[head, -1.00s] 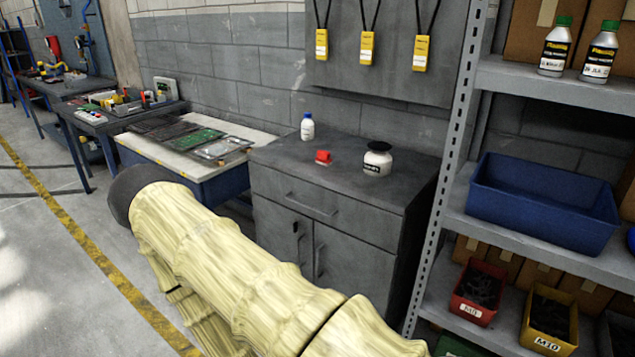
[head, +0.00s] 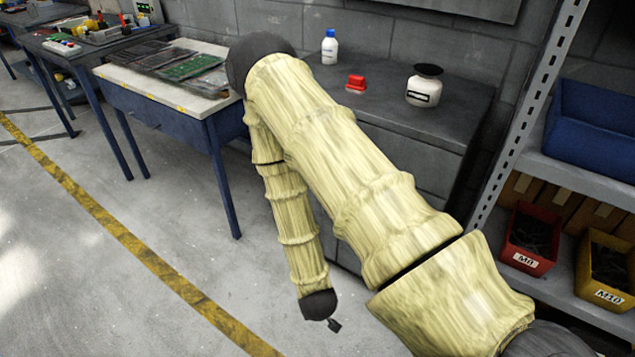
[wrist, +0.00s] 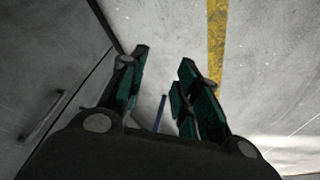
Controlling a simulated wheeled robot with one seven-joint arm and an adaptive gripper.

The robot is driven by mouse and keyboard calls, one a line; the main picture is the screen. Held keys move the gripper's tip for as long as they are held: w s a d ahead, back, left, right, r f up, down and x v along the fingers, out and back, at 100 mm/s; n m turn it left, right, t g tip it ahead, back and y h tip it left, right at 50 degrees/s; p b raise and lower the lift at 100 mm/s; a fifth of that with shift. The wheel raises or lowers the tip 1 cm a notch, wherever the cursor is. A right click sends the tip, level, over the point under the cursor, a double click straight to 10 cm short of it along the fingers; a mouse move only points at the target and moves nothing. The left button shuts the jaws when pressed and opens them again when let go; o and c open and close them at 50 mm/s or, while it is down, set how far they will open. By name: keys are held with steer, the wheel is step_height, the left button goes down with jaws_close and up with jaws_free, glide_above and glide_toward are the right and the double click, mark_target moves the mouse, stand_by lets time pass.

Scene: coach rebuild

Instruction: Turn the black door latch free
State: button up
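The black door latch does not show in the current head view; my arm covers the front of the grey cabinet (head: 455,131) that carries it. I cannot make out the latch in the wrist view either. My gripper (head: 335,326) hangs low at the end of my bent arm in the head view, in front of the cabinet and mostly turned away. In the wrist view my gripper (wrist: 164,62) has its two dark green fingers apart with nothing between them. A grey panel with a bar handle (wrist: 44,119) lies left of the fingers there.
A red object (head: 356,84), a white-and-blue bottle (head: 329,47) and a white jar (head: 423,88) stand on the cabinet. Metal shelving with a red bin (head: 531,238) is at right, a blue workbench (head: 165,110) at left. The floor by the yellow line (head: 130,243) is clear.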

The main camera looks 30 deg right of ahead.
steer(key=w+d+r+m+t+h+b, duration=0.1)
steer(key=w+d+m+t+h+b, duration=0.2)
steer(key=w+b, duration=0.65)
steer(key=w+d+r+m+t+h+b, duration=0.1)
steer(key=w+d+t+h+b, duration=0.3)
steer(key=w, duration=1)
steer(key=w+d+r+m+g+h+b, duration=0.4)
steer(key=w+d+r+m+h+b, duration=0.35)
steer(key=r+b, duration=0.7)
steer(key=w+d+f+b, duration=0.2)
steer(key=w+d+b, duration=0.2)
steer(key=d, duration=0.5)
steer(key=shift+w+d+f+b, duration=0.25)
steer(key=shift+d+b, duration=0.15)
steer(key=shift+b, duration=0.75)
jaws_close()
